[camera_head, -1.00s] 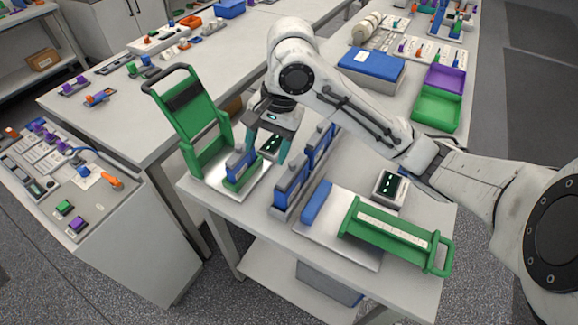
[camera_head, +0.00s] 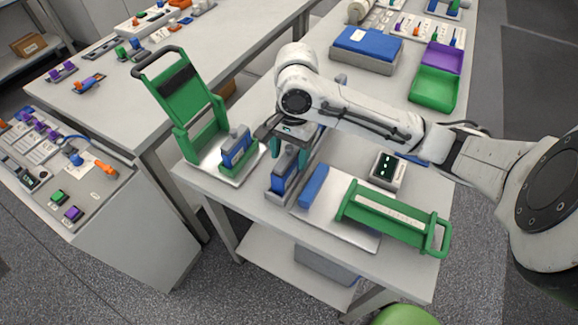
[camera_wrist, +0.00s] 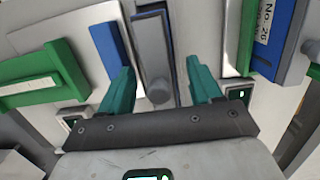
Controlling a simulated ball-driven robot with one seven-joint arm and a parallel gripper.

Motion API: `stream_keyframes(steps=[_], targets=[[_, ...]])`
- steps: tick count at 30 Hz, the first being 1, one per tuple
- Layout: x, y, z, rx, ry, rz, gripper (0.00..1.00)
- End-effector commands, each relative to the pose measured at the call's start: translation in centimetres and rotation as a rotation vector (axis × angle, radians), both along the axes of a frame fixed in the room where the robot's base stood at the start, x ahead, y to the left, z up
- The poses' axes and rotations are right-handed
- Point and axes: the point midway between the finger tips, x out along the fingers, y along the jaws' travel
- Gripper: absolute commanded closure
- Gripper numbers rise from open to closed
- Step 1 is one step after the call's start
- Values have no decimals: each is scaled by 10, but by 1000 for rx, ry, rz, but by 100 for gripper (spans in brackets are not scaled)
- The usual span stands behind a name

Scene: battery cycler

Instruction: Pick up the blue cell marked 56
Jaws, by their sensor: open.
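A grey rack (camera_head: 270,196) in the middle of the near table holds upright blue cells. The near blue cell (camera_head: 286,172) shows; the far part of the rack is mostly hidden by my arm. My gripper (camera_head: 289,152) is open over the rack, its teal fingers pointing down. In the wrist view, my gripper (camera_wrist: 160,72) has a finger on each side of a grey-topped blue cell (camera_wrist: 152,45), and nothing is clamped. I cannot read the number 56 on any cell. Another blue cell (camera_wrist: 272,32), labelled No. 20, stands in the green fixture to the side.
The open green fixture (camera_head: 185,95) with its blue cell (camera_head: 236,148) stands left of the rack. A flat green-handled fixture (camera_head: 392,215) with a blue block (camera_head: 313,187) lies right. A small display box (camera_head: 387,169) stands behind it. Blue-lidded box (camera_head: 365,45) is further back.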

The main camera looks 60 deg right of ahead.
Motion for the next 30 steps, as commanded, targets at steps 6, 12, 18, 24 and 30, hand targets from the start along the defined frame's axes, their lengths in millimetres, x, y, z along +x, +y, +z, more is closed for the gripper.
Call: stream_keyframes(steps=[6, 12, 18, 24, 30], targets=[[0, 2, -22, -1, -1, -1, 36], [0, 3, -24, -1, -1, 0, 36], [0, 3, -24, -1, -1, 0, 50], [0, 3, -24, -1, -1, 0, 69], [0, 3, -24, 0, -2, 0, 88]])
